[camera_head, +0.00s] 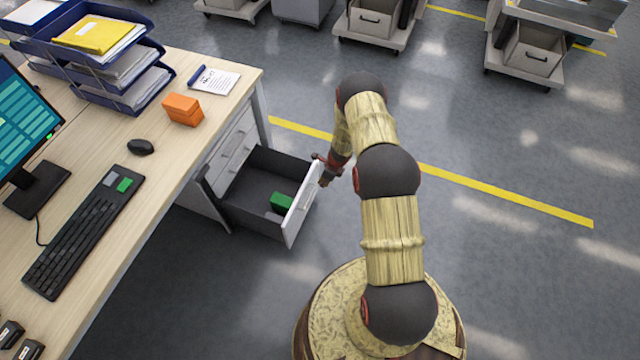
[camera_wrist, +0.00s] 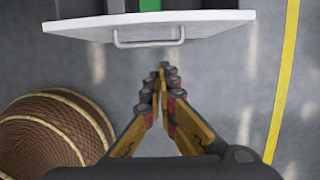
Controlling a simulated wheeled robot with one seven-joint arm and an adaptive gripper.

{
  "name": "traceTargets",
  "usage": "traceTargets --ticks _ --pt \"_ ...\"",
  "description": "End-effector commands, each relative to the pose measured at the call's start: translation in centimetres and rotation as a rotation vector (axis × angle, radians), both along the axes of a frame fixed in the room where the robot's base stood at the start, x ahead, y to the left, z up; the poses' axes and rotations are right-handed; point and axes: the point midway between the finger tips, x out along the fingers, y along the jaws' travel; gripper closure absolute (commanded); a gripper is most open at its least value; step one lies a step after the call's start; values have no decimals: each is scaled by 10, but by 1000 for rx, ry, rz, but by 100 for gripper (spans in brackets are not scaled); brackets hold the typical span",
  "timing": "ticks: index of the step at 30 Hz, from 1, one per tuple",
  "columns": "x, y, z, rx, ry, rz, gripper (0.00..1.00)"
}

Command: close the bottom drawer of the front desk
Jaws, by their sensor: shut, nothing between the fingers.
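The bottom drawer (camera_head: 262,226) of the desk (camera_head: 190,70) is pulled out. It is a dark grey box with a white front panel (camera_head: 303,208), and a green block (camera_head: 282,201) and a grey item lie inside. In the wrist view the white front (camera_wrist: 150,24) and its bar handle (camera_wrist: 149,40) are at the top. My gripper (camera_head: 325,173) is at the outer side of the drawer front. In the wrist view my gripper (camera_wrist: 163,72) is shut and empty, its tips pointing toward the front, with a gap of floor visible between them and the handle.
The upper drawers (camera_head: 236,145) are shut. The desk top holds a keyboard (camera_head: 84,232), a mouse (camera_head: 140,146), an orange box (camera_head: 183,109) and blue trays (camera_head: 90,50). Feeder trolleys (camera_head: 372,22) stand at the back. Open floor lies to the right, crossed by a yellow line (camera_head: 500,195).

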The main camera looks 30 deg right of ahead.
Motion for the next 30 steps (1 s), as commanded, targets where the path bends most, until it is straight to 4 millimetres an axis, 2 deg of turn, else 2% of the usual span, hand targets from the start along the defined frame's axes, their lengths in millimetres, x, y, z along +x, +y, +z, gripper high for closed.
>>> traceTargets --ticks 1,3,12,18,30 --pt "1 2 -13 0 1 1 100" --pt "3 4 -27 1 2 2 100" --pt "14 13 -83 0 1 4 100" --pt "39 30 -76 -1 -2 7 100" --pt "46 37 -75 1 1 4 100"
